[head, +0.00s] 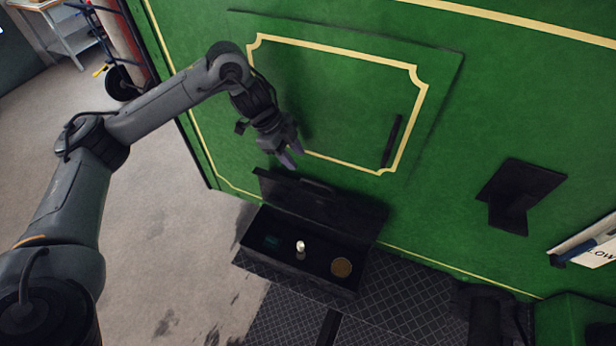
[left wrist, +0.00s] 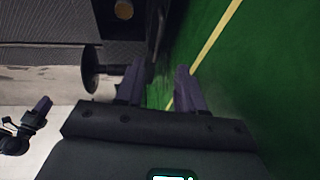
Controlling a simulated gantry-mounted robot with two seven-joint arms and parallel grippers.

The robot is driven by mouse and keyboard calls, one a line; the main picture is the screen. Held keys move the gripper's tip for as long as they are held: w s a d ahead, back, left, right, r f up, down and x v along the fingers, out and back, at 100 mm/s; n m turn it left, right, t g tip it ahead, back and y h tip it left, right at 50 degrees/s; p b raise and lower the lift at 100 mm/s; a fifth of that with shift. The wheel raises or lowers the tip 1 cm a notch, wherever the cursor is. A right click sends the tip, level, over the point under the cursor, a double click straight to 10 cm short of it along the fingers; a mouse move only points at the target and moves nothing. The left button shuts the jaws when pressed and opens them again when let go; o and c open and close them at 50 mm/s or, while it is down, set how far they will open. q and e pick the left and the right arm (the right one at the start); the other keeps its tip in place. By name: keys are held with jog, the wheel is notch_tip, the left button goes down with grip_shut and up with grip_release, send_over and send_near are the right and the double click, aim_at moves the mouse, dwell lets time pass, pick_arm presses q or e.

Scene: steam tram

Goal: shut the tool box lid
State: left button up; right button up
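The black tool box (head: 295,278) stands open on the dark tread plate against the green panel. Its lid (head: 335,208) is raised at the back, near the panel. My left gripper (head: 291,156) is above the lid's upper edge, apart from it in the head view. In the left wrist view its two purple fingers (left wrist: 160,88) are apart, with green panel showing between them. The lid (left wrist: 157,25) shows there as a dark edge beyond them. What looks like my right gripper (left wrist: 42,106) shows at the left wrist view's left edge; its opening is unclear.
Inside the box are a pale cylinder (head: 300,250), a round brown thing (head: 341,267) and a small teal thing (head: 271,241). The green panel (head: 330,100) rises close behind, with a dark bar handle (head: 392,141). Bare floor (head: 165,240) lies left of the box.

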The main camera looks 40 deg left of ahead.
aim_at(312, 182)
pick_arm(q)
jog(key=p+x, duration=0.1)
jog(key=x, duration=0.9)
jog(key=shift+d+f, duration=0.1)
grip_shut()
